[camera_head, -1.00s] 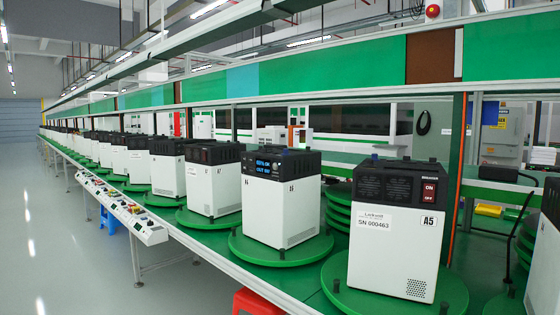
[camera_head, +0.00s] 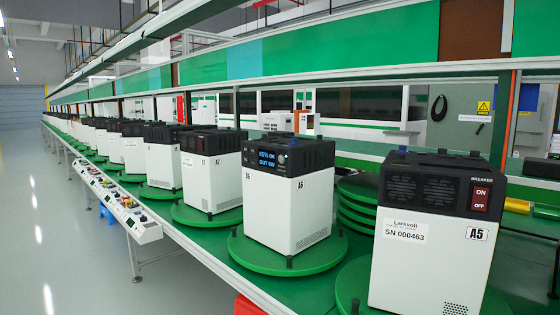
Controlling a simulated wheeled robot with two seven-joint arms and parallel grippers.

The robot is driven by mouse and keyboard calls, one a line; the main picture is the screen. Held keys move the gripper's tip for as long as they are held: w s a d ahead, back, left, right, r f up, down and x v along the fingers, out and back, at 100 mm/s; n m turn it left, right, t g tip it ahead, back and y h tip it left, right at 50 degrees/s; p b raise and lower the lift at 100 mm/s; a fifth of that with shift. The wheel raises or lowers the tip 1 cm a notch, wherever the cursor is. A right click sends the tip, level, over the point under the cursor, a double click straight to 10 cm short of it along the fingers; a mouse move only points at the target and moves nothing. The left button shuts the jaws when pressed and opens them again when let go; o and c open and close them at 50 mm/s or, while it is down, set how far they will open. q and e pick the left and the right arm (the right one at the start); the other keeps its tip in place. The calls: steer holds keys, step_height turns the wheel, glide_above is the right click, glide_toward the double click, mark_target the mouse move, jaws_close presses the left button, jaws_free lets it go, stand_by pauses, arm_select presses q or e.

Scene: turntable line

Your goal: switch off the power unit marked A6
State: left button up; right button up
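The power unit marked A6 (camera_head: 288,204) is a white box with a black top. It stands upright on a green round turntable (camera_head: 262,262) near the middle of the view. Its lit blue display (camera_head: 272,159) faces the aisle side, with text that seems to read "OUT ON". A6 labels show on its two visible sides. No breaker switch shows on these sides; its far sides are hidden. Neither of my grippers is in view.
Unit A5 (camera_head: 430,245), with a red ON/OFF breaker (camera_head: 481,195), stands to the right on its own turntable. Unit A7 (camera_head: 210,175) and several more line the bench to the left. A control panel (camera_head: 140,227) juts from the bench edge. The aisle floor (camera_head: 55,240) is clear.

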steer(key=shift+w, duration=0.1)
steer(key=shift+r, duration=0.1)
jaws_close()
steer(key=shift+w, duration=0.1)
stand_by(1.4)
